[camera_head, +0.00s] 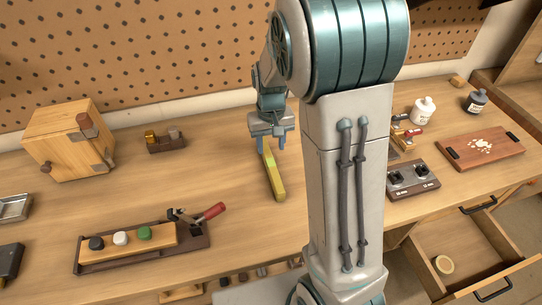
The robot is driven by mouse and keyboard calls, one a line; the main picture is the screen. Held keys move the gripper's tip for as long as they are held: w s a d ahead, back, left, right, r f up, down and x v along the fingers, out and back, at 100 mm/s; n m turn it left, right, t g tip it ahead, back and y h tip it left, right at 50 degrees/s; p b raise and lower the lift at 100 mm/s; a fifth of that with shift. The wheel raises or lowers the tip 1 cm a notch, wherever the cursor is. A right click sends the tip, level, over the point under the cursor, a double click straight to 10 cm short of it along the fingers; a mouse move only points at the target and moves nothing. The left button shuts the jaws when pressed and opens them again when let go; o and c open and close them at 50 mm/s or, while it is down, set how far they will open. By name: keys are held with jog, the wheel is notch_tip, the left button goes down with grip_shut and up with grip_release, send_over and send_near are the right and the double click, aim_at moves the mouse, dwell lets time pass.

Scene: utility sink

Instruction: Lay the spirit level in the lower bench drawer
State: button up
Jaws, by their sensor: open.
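The spirit level, a yellow-green bar (276,182), lies on the wooden bench top near the middle, its length running from back to front. My gripper (270,146) points down at the bar's far end, with its fingers apart and the bar's end between or just below them. I cannot tell whether they touch it.
A wooden cabinet (68,140) and a small dark rack (166,142) stand at the back left. A tray with coloured knobs (143,240) lies front left. A two-knob block (412,178), a dark red-brown board (482,149) and bottles (423,111) occupy the right. My arm hides the bench's middle right.

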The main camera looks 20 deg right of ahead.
jog(key=s+r+t, duration=0.1)
jog(key=s+r, duration=0.4)
jog(key=s, duration=0.4)
jog(key=s+r+t, duration=0.2)
jog(key=s+r, duration=0.4)
jog(key=s, duration=0.3)
jog(key=shift+r, duration=0.2)
jog(key=shift+s, duration=0.3)
jog(key=shift+c, duration=0.7)
